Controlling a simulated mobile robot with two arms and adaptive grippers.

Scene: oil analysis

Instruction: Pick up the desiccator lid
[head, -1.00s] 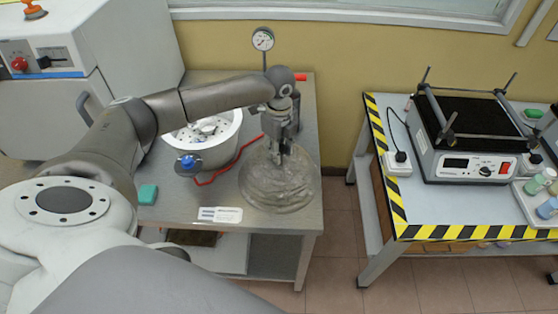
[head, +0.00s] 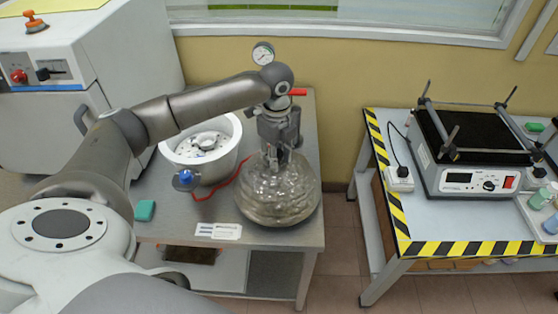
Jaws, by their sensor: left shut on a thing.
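The desiccator lid (head: 278,194) is a clear, ribbed glass dome near the right front edge of the steel table (head: 262,238). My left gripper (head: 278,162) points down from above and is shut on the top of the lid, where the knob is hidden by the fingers. I cannot tell for sure whether the lid's rim is clear of the table top. The open white desiccator base (head: 228,165) stands to the left of the lid, with a perforated plate and small items inside. My right gripper is not in view.
A blue-knobbed valve (head: 185,179), a red hose (head: 232,180), a label card (head: 218,231) and a green block (head: 145,210) lie around the base. A pressure gauge (head: 263,54) stands behind. A striped-edge table (head: 400,220) with a black-topped device (head: 472,150) is at right, across a gap.

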